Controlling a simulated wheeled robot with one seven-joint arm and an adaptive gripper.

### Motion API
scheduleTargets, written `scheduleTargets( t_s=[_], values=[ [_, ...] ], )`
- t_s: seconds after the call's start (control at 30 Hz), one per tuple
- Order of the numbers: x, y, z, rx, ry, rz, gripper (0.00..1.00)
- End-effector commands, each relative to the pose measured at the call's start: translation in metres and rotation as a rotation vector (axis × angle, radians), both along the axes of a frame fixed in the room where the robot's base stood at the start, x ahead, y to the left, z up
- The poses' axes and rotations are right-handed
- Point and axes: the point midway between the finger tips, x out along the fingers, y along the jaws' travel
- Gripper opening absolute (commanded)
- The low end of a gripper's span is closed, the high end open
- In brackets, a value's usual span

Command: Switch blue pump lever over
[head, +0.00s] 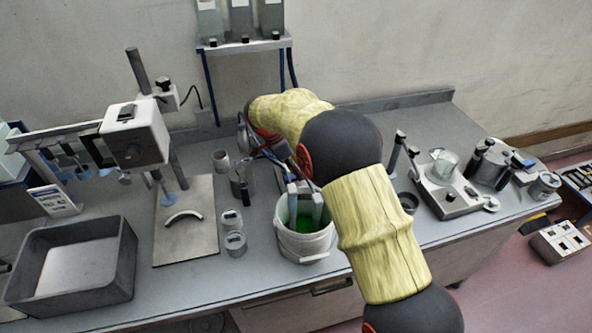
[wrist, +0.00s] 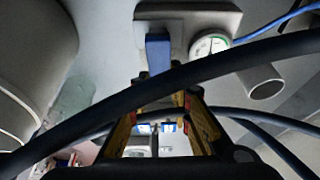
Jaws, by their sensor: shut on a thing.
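The blue pump lever (wrist: 157,50) shows in the wrist view as a short blue bar against a grey pump body (wrist: 186,14). A round white gauge (wrist: 210,45) sits to its right. My gripper (wrist: 163,84) is shut on the lever, its yellow-sided fingers on either side of the blue bar. A dark cable crosses in front and hides part of the contact. In the head view my arm's dark elbow and yellow links cover most of the pump and lever.
In the head view a white bucket (head: 304,244) with green liquid stands close in front of my gripper area. Small jars (head: 235,243) stand left of it. A grey tray (head: 75,290) is at left, and a bench instrument (head: 452,199) is at right.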

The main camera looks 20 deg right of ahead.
Motion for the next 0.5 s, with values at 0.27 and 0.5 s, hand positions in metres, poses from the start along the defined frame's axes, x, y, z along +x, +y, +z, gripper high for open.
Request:
scheduleTargets(
  t_s=[0.27,0.5],
  values=[
    [-0.0008,0.0001,0.0002,0.001,-0.001,-0.040,0.00],
    [-0.0010,0.0001,0.0002,0.001,-0.001,-0.041,0.00]
  ],
)
